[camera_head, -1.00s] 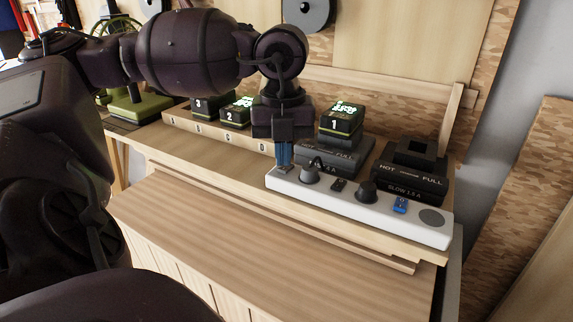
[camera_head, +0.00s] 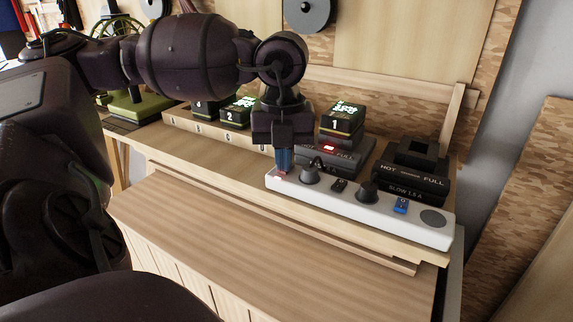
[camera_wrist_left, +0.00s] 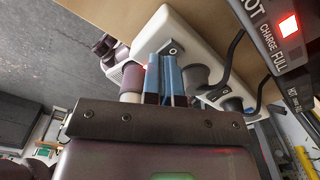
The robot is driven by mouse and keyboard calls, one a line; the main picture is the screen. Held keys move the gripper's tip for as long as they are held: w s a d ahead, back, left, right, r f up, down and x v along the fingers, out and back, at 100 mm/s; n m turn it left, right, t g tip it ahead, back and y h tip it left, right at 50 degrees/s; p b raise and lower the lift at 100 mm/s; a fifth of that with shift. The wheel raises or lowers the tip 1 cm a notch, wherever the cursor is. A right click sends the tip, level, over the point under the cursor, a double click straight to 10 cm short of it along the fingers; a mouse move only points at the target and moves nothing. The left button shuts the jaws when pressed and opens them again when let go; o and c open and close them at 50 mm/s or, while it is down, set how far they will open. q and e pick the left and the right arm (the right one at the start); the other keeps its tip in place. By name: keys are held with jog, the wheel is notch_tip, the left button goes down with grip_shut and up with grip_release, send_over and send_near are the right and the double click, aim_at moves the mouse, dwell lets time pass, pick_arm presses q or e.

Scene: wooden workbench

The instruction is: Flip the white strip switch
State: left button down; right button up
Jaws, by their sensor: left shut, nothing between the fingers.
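The white power strip (camera_head: 330,197) lies along the front edge of the raised bench shelf, with black plugs in it. My left gripper (camera_head: 284,168) points down at the strip's left end, its blue fingers shut and empty. A red glow shows beside the fingertips at that end; the switch there is mostly hidden by the fingers. In the left wrist view, the blue fingers (camera_wrist_left: 165,80) reach to the white strip (camera_wrist_left: 178,30), with a red glow just left of them. I cannot tell whether they touch it. My right gripper is not in view.
A black charger (camera_head: 340,158) behind the strip shows a red light and carries a battery marked 1 (camera_head: 341,122). Another charger (camera_head: 410,180) stands to its right, empty. More numbered batteries (camera_head: 237,115) stand at the left behind my arm. The lower bench top (camera_head: 220,240) is clear.

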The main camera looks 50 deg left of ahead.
pick_arm(q)
jog(key=shift+r, duration=0.65)
jog(key=shift+r+p, duration=0.3)
jog(key=shift+r, duration=1.85)
jog(key=shift+r+p, duration=0.35)
jog(key=shift+r, duration=0.4)
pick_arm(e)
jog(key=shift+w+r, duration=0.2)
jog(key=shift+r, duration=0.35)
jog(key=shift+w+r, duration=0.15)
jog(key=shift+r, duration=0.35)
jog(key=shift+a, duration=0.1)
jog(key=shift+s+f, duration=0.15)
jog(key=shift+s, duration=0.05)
